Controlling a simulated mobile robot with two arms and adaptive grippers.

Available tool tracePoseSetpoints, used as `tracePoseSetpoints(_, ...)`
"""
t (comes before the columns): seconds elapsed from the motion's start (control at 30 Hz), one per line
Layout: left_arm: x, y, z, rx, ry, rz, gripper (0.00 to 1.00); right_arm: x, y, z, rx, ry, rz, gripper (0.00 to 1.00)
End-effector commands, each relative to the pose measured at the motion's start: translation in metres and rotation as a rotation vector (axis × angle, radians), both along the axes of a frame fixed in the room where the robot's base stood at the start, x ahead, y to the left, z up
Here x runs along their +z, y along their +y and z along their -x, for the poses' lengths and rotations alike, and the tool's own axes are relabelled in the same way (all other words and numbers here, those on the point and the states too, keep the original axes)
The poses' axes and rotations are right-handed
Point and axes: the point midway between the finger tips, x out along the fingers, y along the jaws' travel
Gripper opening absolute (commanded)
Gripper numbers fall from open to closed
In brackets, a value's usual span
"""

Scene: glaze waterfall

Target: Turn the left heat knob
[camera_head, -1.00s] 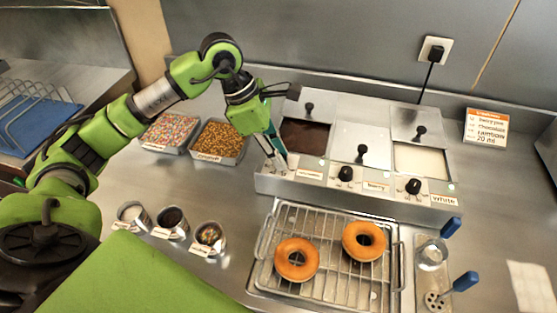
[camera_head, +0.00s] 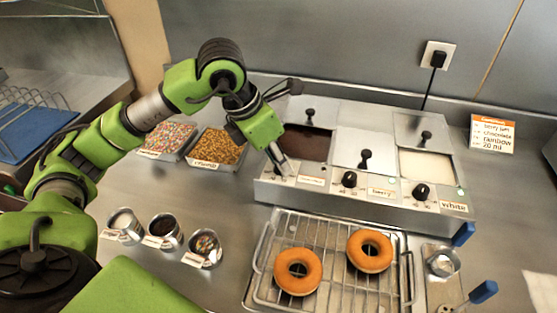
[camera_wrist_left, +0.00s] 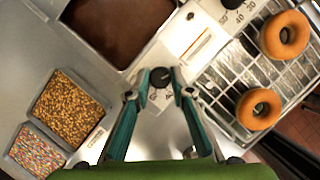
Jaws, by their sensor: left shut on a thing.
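The left heat knob (camera_wrist_left: 160,77) is a dark round knob on the front panel of the glaze warmer (camera_head: 330,202), below the chocolate well (camera_head: 306,143). My left gripper (camera_head: 281,170) reaches down onto it from above and mostly hides it in the head view. In the left wrist view, the teal fingers of the gripper (camera_wrist_left: 160,79) stand on both sides of the knob, shut on it. Dial marks show around the knob. My right gripper is not in view.
The middle knob (camera_head: 349,179) and right knob (camera_head: 421,191) sit along the same panel. A wire rack (camera_head: 330,268) with two donuts stands in front. Sprinkle trays (camera_head: 215,160) and small metal cups (camera_head: 205,248) lie to the left.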

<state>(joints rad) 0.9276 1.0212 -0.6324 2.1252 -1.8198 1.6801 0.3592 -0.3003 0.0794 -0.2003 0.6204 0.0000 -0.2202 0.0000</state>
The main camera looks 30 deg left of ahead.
Motion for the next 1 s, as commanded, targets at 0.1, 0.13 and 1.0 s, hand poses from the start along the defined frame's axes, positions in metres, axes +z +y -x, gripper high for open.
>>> tracePoseSetpoints(0.1,0.000,0.000,0.000,0.008,0.001,-0.001,0.00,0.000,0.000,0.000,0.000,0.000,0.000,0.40)
tracePoseSetpoints(0.13,0.000,0.000,0.000,0.008,0.001,-0.001,0.00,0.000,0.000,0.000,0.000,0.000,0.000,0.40)
tracePoseSetpoints(1.0,0.017,0.004,0.005,0.007,-0.004,-0.001,0.38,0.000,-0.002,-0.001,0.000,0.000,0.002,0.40)
